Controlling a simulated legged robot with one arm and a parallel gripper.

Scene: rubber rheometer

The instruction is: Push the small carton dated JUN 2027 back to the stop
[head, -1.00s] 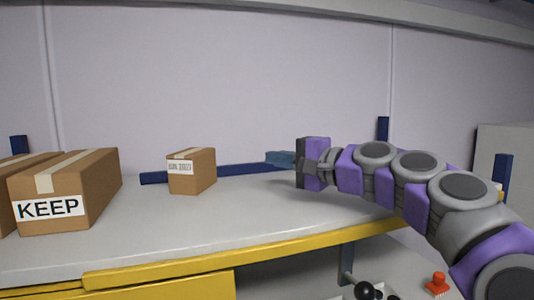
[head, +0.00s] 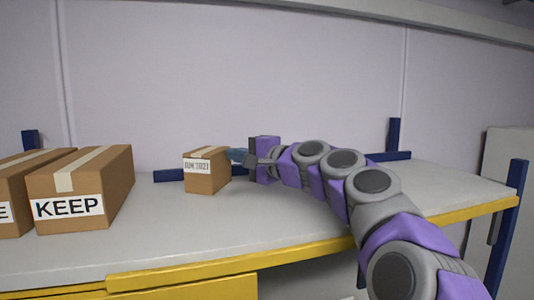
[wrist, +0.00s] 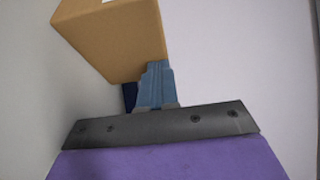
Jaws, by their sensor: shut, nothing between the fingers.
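The small brown carton (head: 205,175) stands upright on the grey shelf, with a tape strip on top and a white date label on its front. The label is blurred but looks like JUN 2027. A dark blue bar (head: 170,175), which looks like the stop, runs along the shelf's back behind the carton. My gripper (head: 236,155) is shut and empty, its blue fingers pointing left at the carton's upper right edge. In the wrist view the fingers (wrist: 155,85) reach the carton's lower corner (wrist: 115,40). I cannot tell whether they touch it.
A larger carton marked KEEP (head: 85,190) stands to the left, with another carton (head: 12,200) beside it at the picture's edge. The grey shelf (head: 200,235) is clear in front of the small carton. A yellow beam (head: 300,253) edges the shelf's front.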

